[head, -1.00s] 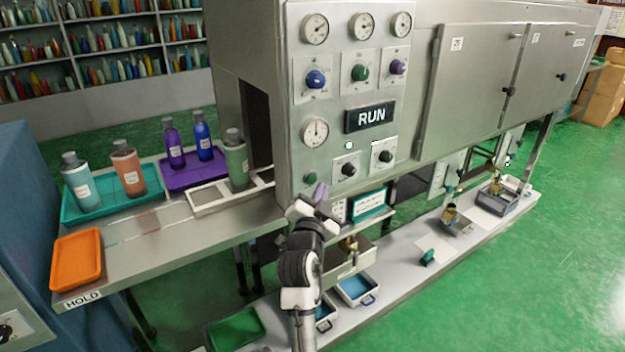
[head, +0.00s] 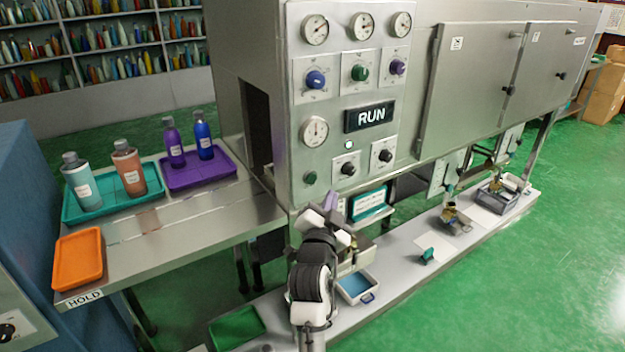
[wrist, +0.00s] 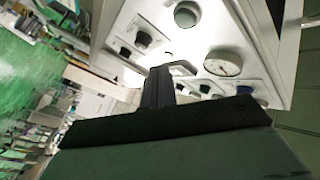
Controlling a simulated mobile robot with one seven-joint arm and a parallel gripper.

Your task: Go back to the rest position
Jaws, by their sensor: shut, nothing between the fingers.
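My gripper (head: 328,208) is in front of the lower part of the grey control panel (head: 345,95), below its knobs. It is shut and empty. In the wrist view my dark gripper (wrist: 160,85) points at the panel's gauges and knobs, with its fingers closed together. The RUN sign (head: 369,117) is on the panel, with a small lit lamp (head: 349,144) below it. The tunnel opening (head: 257,125) to the left of the panel shows dark, with no bottle in front of it.
A teal tray (head: 103,213) holds a teal and an orange bottle. A purple tray (head: 212,178) holds a purple and a blue bottle. An empty orange tray (head: 78,258) lies by the HOLD label. A low shelf (head: 395,290) with bins is below my arm. Green floor is free at right.

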